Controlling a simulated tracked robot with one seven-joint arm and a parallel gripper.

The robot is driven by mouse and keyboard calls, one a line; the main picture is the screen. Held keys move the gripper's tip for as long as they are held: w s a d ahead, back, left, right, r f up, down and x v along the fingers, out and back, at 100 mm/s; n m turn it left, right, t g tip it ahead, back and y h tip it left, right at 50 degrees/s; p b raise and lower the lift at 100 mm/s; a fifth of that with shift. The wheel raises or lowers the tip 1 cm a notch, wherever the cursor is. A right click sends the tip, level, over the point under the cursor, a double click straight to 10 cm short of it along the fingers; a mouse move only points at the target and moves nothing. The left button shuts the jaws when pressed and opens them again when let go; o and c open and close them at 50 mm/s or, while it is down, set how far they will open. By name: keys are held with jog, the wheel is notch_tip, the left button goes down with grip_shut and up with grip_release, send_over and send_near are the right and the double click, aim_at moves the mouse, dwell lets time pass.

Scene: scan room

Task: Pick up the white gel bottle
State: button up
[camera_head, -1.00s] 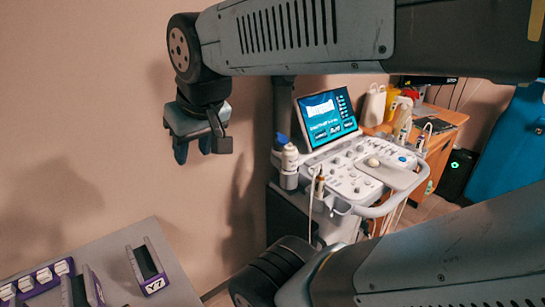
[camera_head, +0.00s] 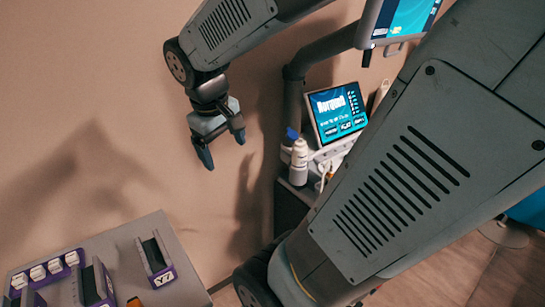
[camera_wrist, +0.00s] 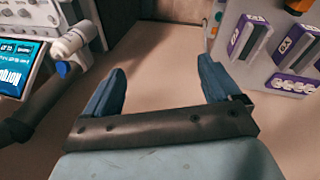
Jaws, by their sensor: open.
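The white gel bottle (camera_head: 299,162) stands in a holder at the left side of the ultrasound cart. It also shows in the wrist view (camera_wrist: 77,38) at the upper left, lying sideways in the picture. A blue cap (camera_head: 290,134) shows right behind it. My gripper (camera_head: 222,150) is open and empty, pointing down, to the left of the bottle in the head view and apart from it. In the wrist view my two blue fingers (camera_wrist: 162,70) are spread with only floor and wall tones between them.
The cart's lit screen (camera_head: 337,112) stands right of the bottle, and a dark pole (camera_head: 293,100) rises behind. My arm hides most of the cart. A grey table (camera_head: 185,270) with purple-labelled holders (camera_head: 155,262) is at lower left. Bare wall lies behind my gripper.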

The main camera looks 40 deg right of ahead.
jog(key=w+d+f+n+g+h, duration=0.35)
jog(key=d+f, duration=0.25)
jog(key=d, duration=0.2)
jog(key=w+d+f+n+g+h, duration=0.2)
jog(key=d+f+g+h, duration=0.25)
jog(key=d, duration=0.35)
jog(key=n+h, duration=0.7)
jog(key=n, duration=0.1)
send_near(303, 154)
jog(key=w+f, duration=0.1)
jog(key=w, duration=0.2)
jog(key=shift+t, duration=0.4)
jog(key=x, duration=0.8)
jog(key=f+x, duration=0.1)
jog(key=x, duration=0.4)
jog(key=shift+s, duration=0.2)
jog(key=c, duration=1.2)
